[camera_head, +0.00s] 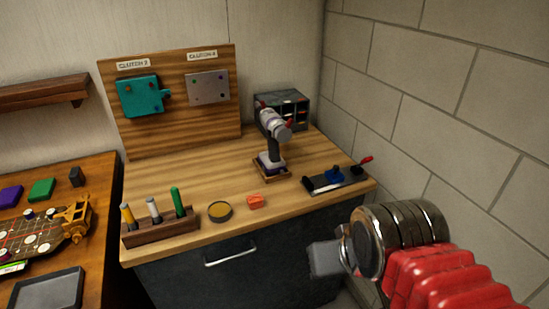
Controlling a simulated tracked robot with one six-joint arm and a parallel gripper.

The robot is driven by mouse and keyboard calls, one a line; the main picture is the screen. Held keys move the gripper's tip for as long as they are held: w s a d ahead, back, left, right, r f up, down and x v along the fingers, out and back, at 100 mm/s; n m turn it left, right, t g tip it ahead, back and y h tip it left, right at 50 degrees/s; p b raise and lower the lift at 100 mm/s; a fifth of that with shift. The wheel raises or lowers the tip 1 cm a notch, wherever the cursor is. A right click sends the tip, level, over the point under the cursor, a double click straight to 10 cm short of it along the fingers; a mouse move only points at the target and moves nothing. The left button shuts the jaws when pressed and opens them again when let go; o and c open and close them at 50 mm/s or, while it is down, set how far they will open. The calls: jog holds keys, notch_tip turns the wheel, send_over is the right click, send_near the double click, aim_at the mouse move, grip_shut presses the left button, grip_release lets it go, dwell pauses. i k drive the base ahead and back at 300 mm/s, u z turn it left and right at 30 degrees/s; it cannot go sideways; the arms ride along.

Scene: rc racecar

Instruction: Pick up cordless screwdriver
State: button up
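The cordless screwdriver (271,137) appears to be the drill-shaped tool standing upright on a small wooden base (287,176) on the wooden workbench (215,172). It has a pale body with dark and red parts. My gripper (322,259) is at the lower right, in front of the bench's dark cabinet front and well apart from the tool. Its grey end points left. The finger opening is not visible, so I cannot tell if it is open or shut.
A rack (160,227) with several colored-handled tools, a round dish (220,211) and a small orange block (255,201) line the bench front. A dark tray (338,181) lies right of the screwdriver. A dark organizer (283,106) stands behind it. A block wall (450,100) bounds the right.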

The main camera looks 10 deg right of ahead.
aim_at(270, 160)
jog(key=u, duration=0.85)
jog(key=i, duration=0.55)
jog(key=u, duration=0.2)
